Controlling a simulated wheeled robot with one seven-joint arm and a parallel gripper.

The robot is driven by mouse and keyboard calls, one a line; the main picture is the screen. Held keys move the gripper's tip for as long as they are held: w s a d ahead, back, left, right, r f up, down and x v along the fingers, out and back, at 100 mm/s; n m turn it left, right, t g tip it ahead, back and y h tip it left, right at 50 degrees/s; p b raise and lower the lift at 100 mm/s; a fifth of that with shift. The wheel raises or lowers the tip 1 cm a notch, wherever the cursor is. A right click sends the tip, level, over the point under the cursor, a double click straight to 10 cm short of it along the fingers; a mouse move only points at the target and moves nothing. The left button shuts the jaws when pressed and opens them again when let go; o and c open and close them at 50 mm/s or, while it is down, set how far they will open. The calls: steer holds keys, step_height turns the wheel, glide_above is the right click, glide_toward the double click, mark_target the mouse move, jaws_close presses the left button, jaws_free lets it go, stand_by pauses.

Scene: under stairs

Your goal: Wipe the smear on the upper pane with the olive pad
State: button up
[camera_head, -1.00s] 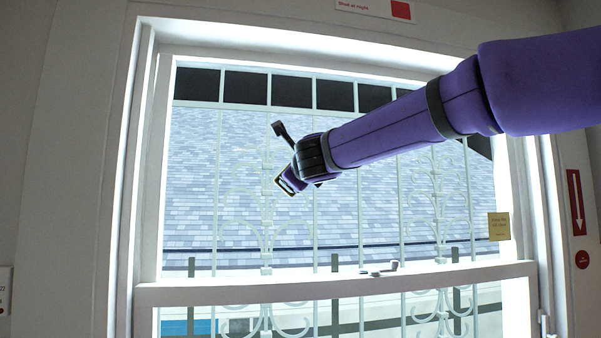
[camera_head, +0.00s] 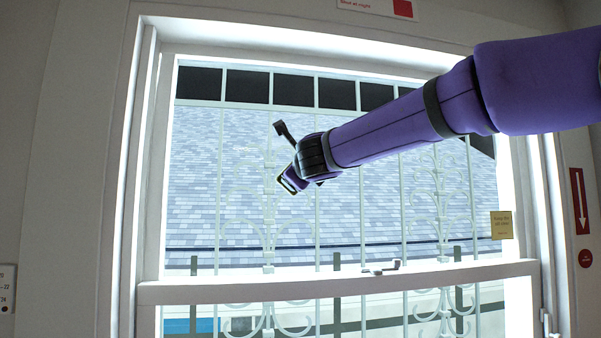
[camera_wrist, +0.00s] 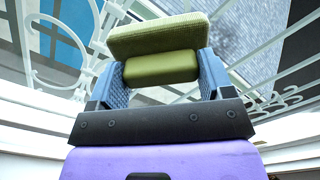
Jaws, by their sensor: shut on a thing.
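The upper pane (camera_head: 200,200) fills the window above the cross rail. My gripper (camera_head: 292,182) is in front of its middle left part in the head view, pointing down and left. The wrist view shows my gripper (camera_wrist: 160,68) with its two blue fingers shut on the olive pad (camera_wrist: 158,38). The pad's wide ribbed face lies beyond the fingertips, towards the window. Whether it touches the glass I cannot tell. A faint pale patch (camera_head: 243,149), possibly the smear, shows up and left of the gripper in the head view.
The white cross rail (camera_head: 220,292) runs below the pane, with a small latch (camera_head: 383,268) on it. White ornamental bars (camera_head: 268,220) stand behind the glass. The pane's left part is clear of my arm.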

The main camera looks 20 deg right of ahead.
steer(key=shift+w, duration=0.75)
steer(key=shift+d, duration=0.1)
steer(key=d, duration=1.1)
steer(key=shift+s, duration=0.4)
stand_by(0.6)
steer(key=shift+w, duration=0.1)
steer(key=shift+a, duration=0.1)
steer(key=shift+w+a, duration=0.15)
steer(key=shift+a, duration=2.6)
steer(key=shift+w+a, duration=0.1)
steer(key=shift+a, duration=2.65)
steer(key=shift+w+d+r, duration=0.1)
steer(key=shift+r, duration=1.3)
